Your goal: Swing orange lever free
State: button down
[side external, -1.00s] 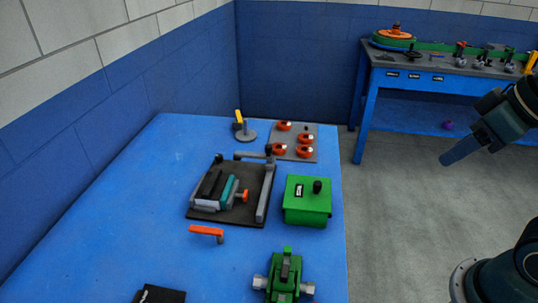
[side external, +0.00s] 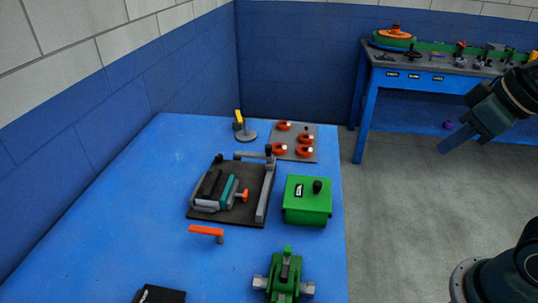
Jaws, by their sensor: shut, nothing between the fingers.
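An orange lever (side external: 206,230) stands near the front middle of the blue table, left of the green box. Its orange bar lies level, running left to right, with a short grey post under its right end. My gripper (side external: 440,151) is at the right of the view, in the air off the table's right side. It is far from the orange lever. Its fingers are together with nothing visible between them.
A dark plate with a clamp frame (side external: 265,195) lies behind the lever. A green box (side external: 307,206), a green vice-like device (side external: 284,278), a black block (side external: 159,294), a plate with orange pieces (side external: 307,140) and a yellow-handled stand (side external: 245,134) share the blue table (side external: 150,200).

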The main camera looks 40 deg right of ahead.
jog(key=w+a+f+n, duration=0.2)
jog(key=w+a, duration=0.6)
jog(key=w, duration=0.2)
jog(key=w+a+f+n, duration=0.1)
jog(key=w+a+f, duration=0.1)
jog(key=w+a, duration=0.7)
jog(key=w+a+f+n+t, duration=0.1)
jog(key=a+f+n, duration=0.1)
jog(key=a+f, duration=0.6)
jog(key=w+a+f+n, duration=0.1)
jog(key=a+f+n, duration=0.1)
jog(key=a+f, duration=0.7)
jog(key=a, duration=0.5)
jog(key=shift+w+n+t+h, duration=0.3)
jog(key=shift+w+t+h, duration=0.05)
jog(key=shift+t+h, duration=0.05)
jog(key=shift+f, duration=0.1)
jog(key=x, duration=0.9)
jog(key=shift+w+f, duration=0.25)
jog(key=shift+f, duration=0.05)
jog(key=shift+w+d, duration=0.7)
jog(key=shift+w, duration=0.05)
jog(key=shift+w+d, duration=0.7)
